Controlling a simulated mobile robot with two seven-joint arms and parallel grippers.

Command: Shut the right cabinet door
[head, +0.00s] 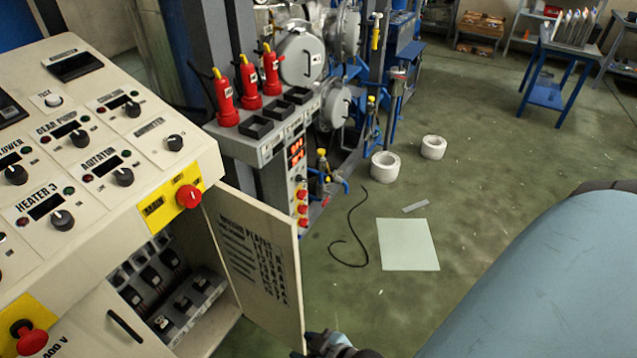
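The right cabinet door (268,299) stands wide open, swung out from the right side of the control cabinet (105,345). Its inner face, with a printed list, is toward me. The cabinet opening shows rows of dark switches (183,302) inside. Part of a dark gripper (325,343), seemingly my right, shows at the bottom edge, close by the door's free edge. Its fingers are mostly cut off; whether it touches the door or is open cannot be told. My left gripper is not in view.
A left cabinet door with a dark handle (125,326) looks shut. A red knob (188,196) on a yellow plate sits above the opening. Beyond the door are a black cable (352,228) and a pale sheet (408,244) on the green floor, with free floor around.

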